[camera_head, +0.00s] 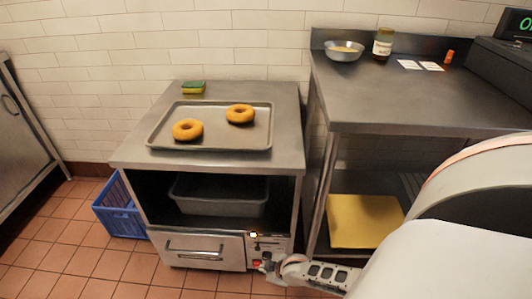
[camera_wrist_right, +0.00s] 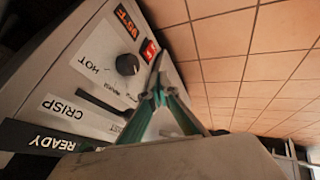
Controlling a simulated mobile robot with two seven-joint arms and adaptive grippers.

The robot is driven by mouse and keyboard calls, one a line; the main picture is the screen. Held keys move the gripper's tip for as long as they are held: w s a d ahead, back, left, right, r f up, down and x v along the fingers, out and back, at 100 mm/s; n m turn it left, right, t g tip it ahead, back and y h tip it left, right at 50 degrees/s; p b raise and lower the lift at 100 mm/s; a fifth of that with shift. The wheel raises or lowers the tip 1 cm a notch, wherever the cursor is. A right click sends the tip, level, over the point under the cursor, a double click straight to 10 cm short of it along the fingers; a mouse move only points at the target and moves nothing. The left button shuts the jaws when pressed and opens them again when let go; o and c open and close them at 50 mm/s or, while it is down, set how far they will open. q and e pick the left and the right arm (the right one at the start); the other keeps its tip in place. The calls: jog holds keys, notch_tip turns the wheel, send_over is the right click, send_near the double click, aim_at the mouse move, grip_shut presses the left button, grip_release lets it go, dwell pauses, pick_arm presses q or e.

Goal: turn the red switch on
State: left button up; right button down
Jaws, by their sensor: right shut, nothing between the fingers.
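The red switch (camera_wrist_right: 150,50) sits at the edge of a light control panel (camera_wrist_right: 75,90) in the right wrist view. In the head view it is a small red spot (camera_head: 257,263) at the lower front of the steel cabinet (camera_head: 200,250). My right gripper (camera_wrist_right: 159,78) has its fingers together and empty, with the tips close beside the switch. I cannot tell whether they touch it. In the head view the right gripper (camera_head: 268,264) is at the panel's lower right, partly in front of it. My left gripper is not in view.
The panel also carries a black knob (camera_wrist_right: 127,64), a slider (camera_wrist_right: 108,105) and an orange-lit display (camera_wrist_right: 125,22). A tray (camera_head: 210,147) with two bagels stands on the cabinet. A blue crate (camera_head: 121,219) is at its left; a steel table (camera_head: 400,107) is at the right.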

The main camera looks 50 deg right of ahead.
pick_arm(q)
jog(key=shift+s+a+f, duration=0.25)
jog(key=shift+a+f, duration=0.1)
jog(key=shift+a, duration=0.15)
pick_arm(e)
jog(key=shift+v, duration=0.85)
jog(key=shift+d, duration=0.1)
